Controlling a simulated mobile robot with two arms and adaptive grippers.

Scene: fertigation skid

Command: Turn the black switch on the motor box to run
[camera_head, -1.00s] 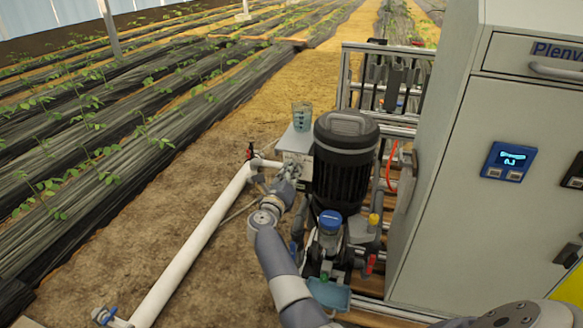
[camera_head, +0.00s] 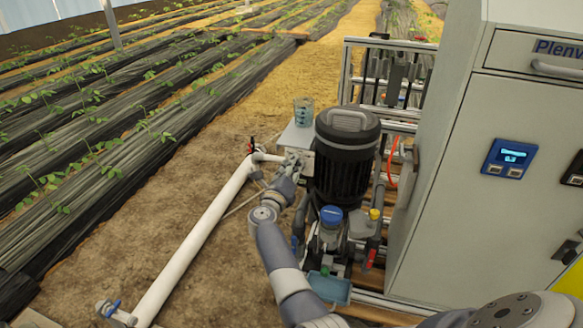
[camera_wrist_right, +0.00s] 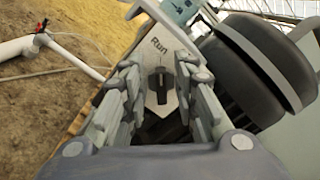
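The motor box (camera_head: 299,138) is pale grey and sits on the left side of the black motor (camera_head: 343,160). In the right wrist view its plate (camera_wrist_right: 160,42) carries the word Run. The black switch (camera_wrist_right: 161,84) is below that word, its handle in line with it. My right gripper (camera_wrist_right: 160,98) is open, one finger on each side of the switch, with gaps visible between. In the head view my right gripper (camera_head: 292,164) is at the box's front and hides the switch. My left gripper is not in view.
A clear cup (camera_head: 303,111) stands on top of the box. A blue-capped pump part (camera_head: 331,218) is below the motor. A white pipe (camera_head: 200,238) runs along the ground at left. A large grey cabinet (camera_head: 450,200) stands at right. Bare soil lies left of the box.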

